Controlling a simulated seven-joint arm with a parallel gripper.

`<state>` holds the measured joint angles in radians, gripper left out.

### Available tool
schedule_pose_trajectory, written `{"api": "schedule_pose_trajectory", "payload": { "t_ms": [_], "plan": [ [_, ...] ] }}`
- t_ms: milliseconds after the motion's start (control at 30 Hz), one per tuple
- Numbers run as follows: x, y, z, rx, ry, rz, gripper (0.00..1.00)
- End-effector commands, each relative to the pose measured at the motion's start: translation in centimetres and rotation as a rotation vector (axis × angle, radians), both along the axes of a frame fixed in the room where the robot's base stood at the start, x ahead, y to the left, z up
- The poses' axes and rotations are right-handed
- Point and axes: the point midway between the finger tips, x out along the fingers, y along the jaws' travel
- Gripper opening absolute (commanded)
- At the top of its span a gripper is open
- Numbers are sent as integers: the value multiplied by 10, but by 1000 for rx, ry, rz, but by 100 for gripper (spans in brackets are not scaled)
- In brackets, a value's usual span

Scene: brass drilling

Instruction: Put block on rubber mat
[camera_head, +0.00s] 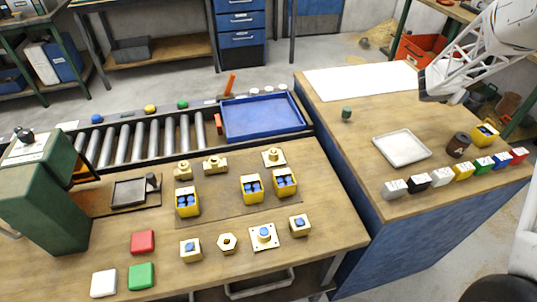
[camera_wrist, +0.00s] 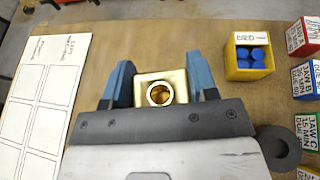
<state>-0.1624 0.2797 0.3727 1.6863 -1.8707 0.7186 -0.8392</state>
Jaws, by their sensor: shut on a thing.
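My gripper (camera_wrist: 160,82) is shut on a brass block (camera_wrist: 148,76) with a round hole, held between its blue fingertips in the wrist view. In the head view my gripper (camera_head: 430,86) is at the upper right, above the right bench; the block cannot be made out there. A dark brown mat (camera_head: 220,202), which looks like the rubber mat, lies on the left bench, well to the left of my gripper. Yellow bins (camera_head: 252,188) with blue contents and several brass parts (camera_head: 215,165) stand on it.
More brass pieces (camera_head: 264,236) line the mat's front side. A blue tray (camera_head: 262,117) and rollers lie behind it. The right bench holds a white tray (camera_head: 402,148), a dark cup (camera_head: 458,145), a green cylinder (camera_head: 346,114), a yellow bin (camera_wrist: 250,58) and a row of coloured boxes (camera_head: 463,171).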

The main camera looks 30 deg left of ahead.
Motion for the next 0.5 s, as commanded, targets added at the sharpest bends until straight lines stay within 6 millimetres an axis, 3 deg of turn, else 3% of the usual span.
{"api": "schedule_pose_trajectory", "payload": {
  "t_ms": [167, 467, 500],
  "plan": [
    [0, 0, 12, 0, -4, 0, 8],
    [1, 0, 57, 1, -6, -1, 8],
    [-2, 9, 52, 0, -3, 4, 8]
  ]
}}
